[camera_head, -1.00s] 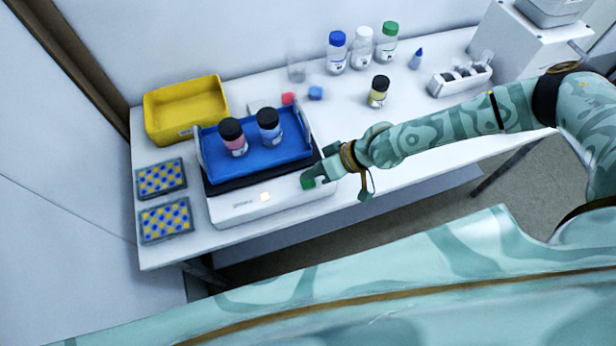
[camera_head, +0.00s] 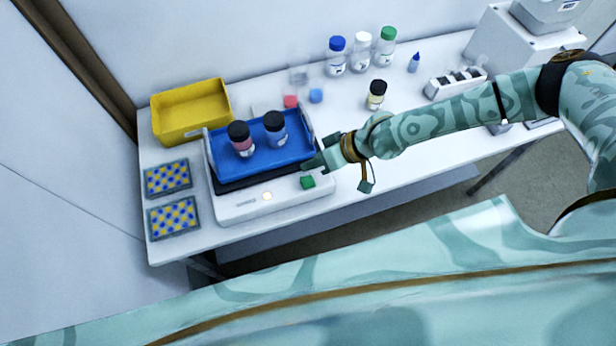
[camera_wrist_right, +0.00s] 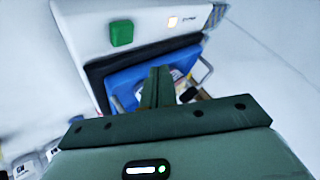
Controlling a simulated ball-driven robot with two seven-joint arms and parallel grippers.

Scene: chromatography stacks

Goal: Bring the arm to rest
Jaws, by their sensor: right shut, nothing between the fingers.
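My right arm reaches in from the right in the head view. Its gripper (camera_head: 312,163) is shut and empty, just beyond the green button (camera_head: 308,182) and close to the right end of the blue tray (camera_head: 262,160). The tray sits on the black top of a white machine (camera_head: 232,208) and carries two black-capped bottles, one pink (camera_head: 241,140) and one bluish (camera_head: 275,128). In the right wrist view the shut fingers (camera_wrist_right: 158,72) point toward the blue tray (camera_wrist_right: 125,78), with the green button (camera_wrist_right: 121,34) apart from them. My left gripper is not in view.
A yellow bin (camera_head: 190,134) stands behind the tray, and two spotted plates (camera_head: 168,178) lie at left. A yellow-labelled bottle (camera_head: 376,95) and a white rack (camera_head: 455,83) stand beyond my forearm. Several capped bottles line the back. The table's front edge runs below my arm.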

